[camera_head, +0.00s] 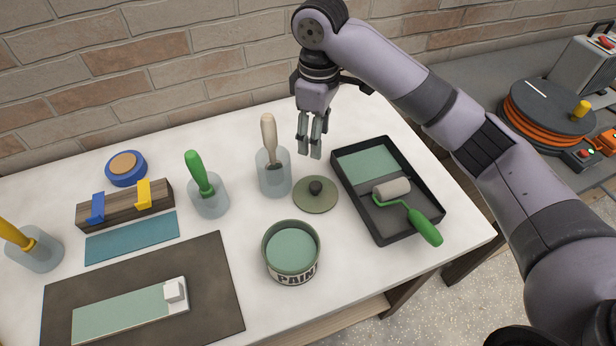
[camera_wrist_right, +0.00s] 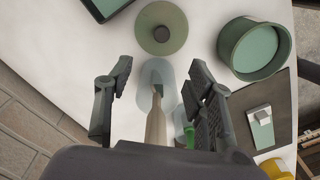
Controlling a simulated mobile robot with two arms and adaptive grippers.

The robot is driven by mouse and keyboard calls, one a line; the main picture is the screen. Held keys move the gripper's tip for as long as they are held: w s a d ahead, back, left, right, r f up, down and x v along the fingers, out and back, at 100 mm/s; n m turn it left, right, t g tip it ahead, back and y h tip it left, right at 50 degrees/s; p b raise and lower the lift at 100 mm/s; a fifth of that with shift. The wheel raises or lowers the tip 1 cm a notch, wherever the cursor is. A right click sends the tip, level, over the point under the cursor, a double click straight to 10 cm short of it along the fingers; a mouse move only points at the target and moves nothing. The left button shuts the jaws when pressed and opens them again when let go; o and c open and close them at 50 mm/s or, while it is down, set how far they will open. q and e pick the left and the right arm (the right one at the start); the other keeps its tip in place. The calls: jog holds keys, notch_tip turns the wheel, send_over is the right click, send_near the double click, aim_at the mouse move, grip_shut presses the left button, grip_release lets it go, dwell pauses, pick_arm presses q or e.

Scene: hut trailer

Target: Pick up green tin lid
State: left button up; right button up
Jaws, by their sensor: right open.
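The green tin lid (camera_head: 316,197) is a round, flat olive-green disc with a dark knob in its middle. It lies flat on the white table between the paint tin and the roller tray, and shows at the top of the right wrist view (camera_wrist_right: 161,27). My right gripper (camera_head: 310,153) is open and empty above the table, behind the lid and apart from it. In the right wrist view its fingers (camera_wrist_right: 155,90) are spread, with the lid beyond them. My left gripper is not in view.
A glass jar (camera_head: 273,181) with a beige-handled tool stands left of the lid. The open paint tin (camera_head: 291,272) is in front of it. A black roller tray (camera_head: 378,228) with a green-handled roller is at its right. A brick wall (camera_head: 150,75) stands behind the table.

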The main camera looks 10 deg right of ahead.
jog(key=p, duration=0.1)
send_over(316, 186)
jog(key=f, duration=0.7)
jog(key=shift+s+f, duration=0.2)
jog(key=f, duration=0.3)
jog(key=shift+w+f+p, duration=0.1)
jog(key=shift+w+p, duration=0.1)
jog(key=shift+p, duration=0.2)
jog(key=shift+f, duration=0.85)
notch_tip(316, 186, down, 4)
jog(key=shift+r+p, duration=0.2)
jog(key=shift+p, duration=0.7)
jog(key=shift+w+f, duration=0.1)
jog(key=shift+f, duration=0.5)
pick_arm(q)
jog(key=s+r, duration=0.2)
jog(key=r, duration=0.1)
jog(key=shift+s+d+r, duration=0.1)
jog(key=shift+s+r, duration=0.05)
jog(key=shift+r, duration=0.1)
pick_arm(e)
jog(key=shift+c, duration=0.6)
jog(key=c, duration=1.1)
